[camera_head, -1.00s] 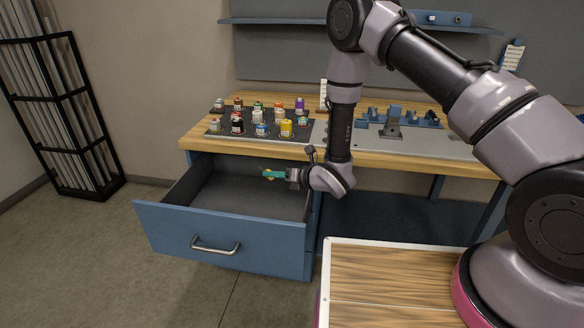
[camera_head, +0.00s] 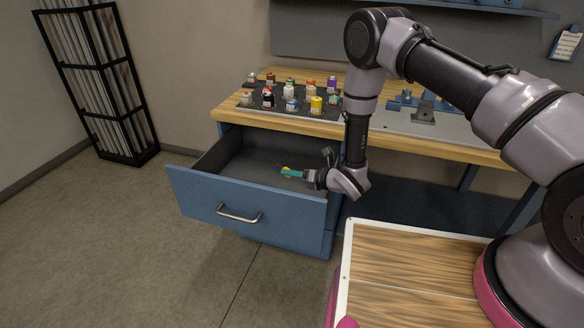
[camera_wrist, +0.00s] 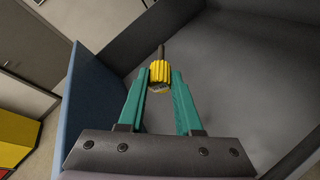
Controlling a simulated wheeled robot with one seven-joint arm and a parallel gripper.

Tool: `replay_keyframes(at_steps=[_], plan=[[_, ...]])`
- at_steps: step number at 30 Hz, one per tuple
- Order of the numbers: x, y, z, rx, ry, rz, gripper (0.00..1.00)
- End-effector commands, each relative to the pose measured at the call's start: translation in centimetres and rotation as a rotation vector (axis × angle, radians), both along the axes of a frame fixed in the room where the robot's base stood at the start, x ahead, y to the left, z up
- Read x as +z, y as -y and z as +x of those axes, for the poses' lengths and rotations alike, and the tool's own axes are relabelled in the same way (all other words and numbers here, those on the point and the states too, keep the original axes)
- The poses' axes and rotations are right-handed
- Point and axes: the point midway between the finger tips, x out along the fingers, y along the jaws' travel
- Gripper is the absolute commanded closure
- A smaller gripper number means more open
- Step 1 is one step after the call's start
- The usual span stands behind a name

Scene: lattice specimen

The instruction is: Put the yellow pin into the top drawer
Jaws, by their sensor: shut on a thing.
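The yellow pin (camera_wrist: 159,72) is a ribbed yellow knob with a dark shaft pointing away from me in the wrist view. My gripper (camera_wrist: 160,84) has green fingers shut on it. In the head view my gripper (camera_head: 291,173) is over the open top drawer (camera_head: 217,197), inside its right part, with only a bit of yellow showing at the fingertips. The drawer is blue outside, with a dark grey inside that looks empty. In the wrist view its blue front panel (camera_wrist: 88,100) is at the left and its grey floor (camera_wrist: 245,75) lies beyond the pin.
The wooden workbench (camera_head: 395,143) is above the drawer. A dark mat on it holds several small bottles (camera_head: 290,104). A blue fixture (camera_head: 425,107) stands to the right. A black rack (camera_head: 103,85) is at the left wall. The floor in front of the drawer is clear.

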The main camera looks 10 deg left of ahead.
Motion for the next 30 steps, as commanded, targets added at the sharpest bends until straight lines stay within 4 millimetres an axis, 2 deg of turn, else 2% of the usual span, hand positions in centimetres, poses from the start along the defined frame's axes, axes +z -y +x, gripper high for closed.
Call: replay_keyframes(at_steps=[3, 13, 14, 16, 17, 26, 30], plan=[[-0.6, 0.0, 0.0, 0.0, -0.001, 0.0, 1.0], [-0.8, 0.0, 0.0, 0.0, 0.0, 0.0, 1.0], [-0.7, 0.0, 0.0, 0.0, 0.0, 0.0, 0.63], [-0.7, 0.0, 0.0, 0.0, 0.0, 0.0, 0.36], [-0.7, 0.0, 0.0, 0.0, 0.0, 0.0, 0.32], [-0.7, 0.1, -0.1, 0.0, 0.0, 0.0, 0.32], [-0.4, 1.1, -0.4, -0.002, -0.001, -0.001, 0.32]])
